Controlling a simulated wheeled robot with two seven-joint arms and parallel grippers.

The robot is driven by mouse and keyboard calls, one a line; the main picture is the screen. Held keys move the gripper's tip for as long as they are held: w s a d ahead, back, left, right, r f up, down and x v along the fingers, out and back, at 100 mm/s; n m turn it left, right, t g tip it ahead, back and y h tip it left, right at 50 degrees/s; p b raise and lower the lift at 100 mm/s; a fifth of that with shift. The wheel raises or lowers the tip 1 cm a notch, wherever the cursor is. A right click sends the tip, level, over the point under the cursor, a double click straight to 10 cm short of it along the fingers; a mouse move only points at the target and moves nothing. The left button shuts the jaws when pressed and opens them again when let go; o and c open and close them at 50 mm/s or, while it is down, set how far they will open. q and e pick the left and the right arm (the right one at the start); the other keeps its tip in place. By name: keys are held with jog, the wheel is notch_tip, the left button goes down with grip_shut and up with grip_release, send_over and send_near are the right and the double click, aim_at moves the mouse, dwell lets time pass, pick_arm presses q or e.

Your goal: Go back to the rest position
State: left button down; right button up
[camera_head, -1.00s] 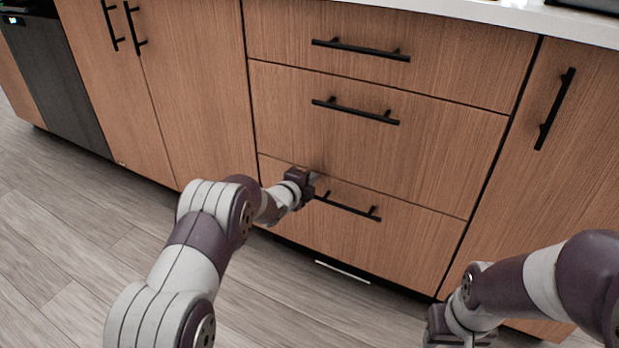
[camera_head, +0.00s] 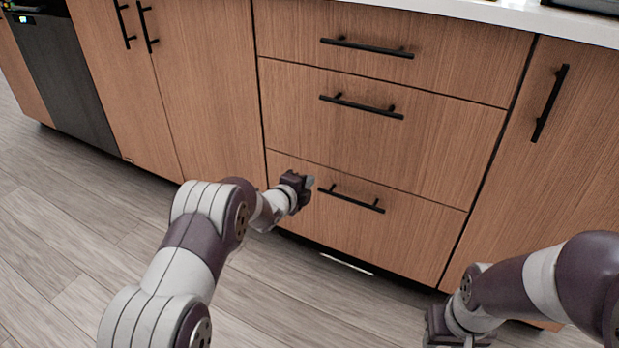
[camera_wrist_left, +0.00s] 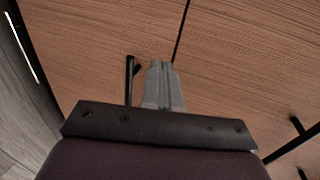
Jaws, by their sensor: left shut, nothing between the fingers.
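My left gripper (camera_head: 309,182) is in front of the left end of the bottom drawer, near the left end of its black handle (camera_head: 351,200). In the left wrist view its fingers (camera_wrist_left: 162,82) are together with nothing between them, and the handle (camera_wrist_left: 129,82) shows just left of them. The bottom drawer (camera_head: 400,232) looks closed. My right gripper (camera_head: 440,328) hangs low at the lower right in the head view, and its fingertips are not clear there.
The middle drawer (camera_head: 300,110) and top drawer (camera_head: 470,50) look closed. Cabinet doors stand left (camera_head: 205,110) and right (camera_head: 575,130). A dark appliance (camera_head: 60,80) is at the far left. The wood floor (camera_head: 60,230) is clear at left.

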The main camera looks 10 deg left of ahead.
pick_arm(q)
jog(key=s+a+f+n+g+y+p, duration=0.2)
jog(key=s+a+n+g+p, duration=0.15)
jog(key=s+n, duration=0.4)
jog(key=s+a+f+n+g+y+p, duration=0.15)
jog(key=s+a+n+g, duration=0.25)
jog(key=s, duration=0.7)
jog(key=s+r+n+g+y+p, duration=0.1)
jog(key=s+r+n+g+p, duration=0.2)
jog(key=s+r+n, duration=0.45)
jog(key=s+r+n+g+y+p, duration=0.1)
jog(key=s+r+n+g+p, duration=0.2)
jog(key=s, duration=0.7)
jog(key=s+r+p, duration=0.3)
jog(key=s+r, duration=0.1)
jog(key=r, duration=0.3)
notch_tip(320, 180, up, 41)
jog(key=t+p, duration=0.1)
jog(key=p, duration=3.8)
jog(key=shift+w+d, duration=0.15)
jog(key=shift+f+h, duration=0.1)
jog(key=shift+h, duration=0.15)
